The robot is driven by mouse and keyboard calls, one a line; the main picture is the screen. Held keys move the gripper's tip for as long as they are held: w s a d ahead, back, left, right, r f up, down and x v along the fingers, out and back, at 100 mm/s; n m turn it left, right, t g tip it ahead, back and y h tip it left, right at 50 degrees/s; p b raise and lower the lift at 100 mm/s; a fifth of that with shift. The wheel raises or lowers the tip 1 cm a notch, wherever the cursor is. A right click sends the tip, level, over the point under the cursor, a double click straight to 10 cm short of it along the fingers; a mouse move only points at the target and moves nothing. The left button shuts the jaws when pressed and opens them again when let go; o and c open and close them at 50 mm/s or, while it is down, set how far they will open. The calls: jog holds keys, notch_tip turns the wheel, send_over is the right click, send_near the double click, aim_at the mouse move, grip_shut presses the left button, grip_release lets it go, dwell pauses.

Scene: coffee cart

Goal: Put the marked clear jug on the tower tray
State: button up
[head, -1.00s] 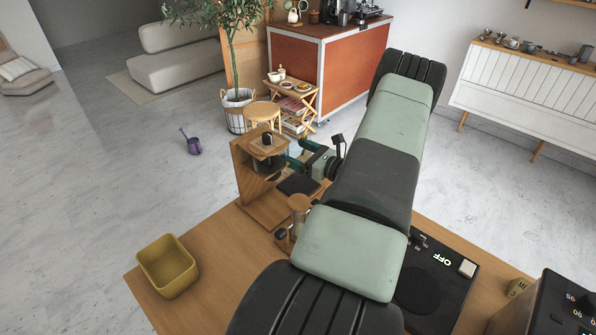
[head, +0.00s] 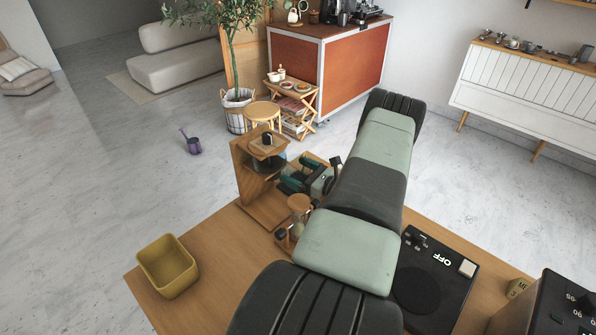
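The wooden tower (head: 247,185) stands at the far left part of the wooden counter, with a small dark item on its top shelf. A dark, see-through vessel (head: 274,166) shows under that shelf; it may be the clear jug, but I cannot make out any mark on it. My gripper (head: 291,181), with green and dark parts, is low just right of the tower. My arm hides part of this area. The gap between the fingertips and anything held there are too small to tell.
A glass and wood hourglass-shaped item (head: 298,216) stands close in front of my gripper. A yellow bin (head: 167,266) sits at the counter's left, with clear wood between. A black hob marked OFF (head: 428,280) lies right of my arm. A dark appliance (head: 560,305) is at the lower right.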

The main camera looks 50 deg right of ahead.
jog(key=shift+s+r, duration=0.15)
jog(key=shift+s, duration=0.05)
jog(key=s, duration=0.3)
jog(key=s+d, duration=0.1)
jog(key=s, duration=0.7)
jog(key=shift+s+d, duration=0.25)
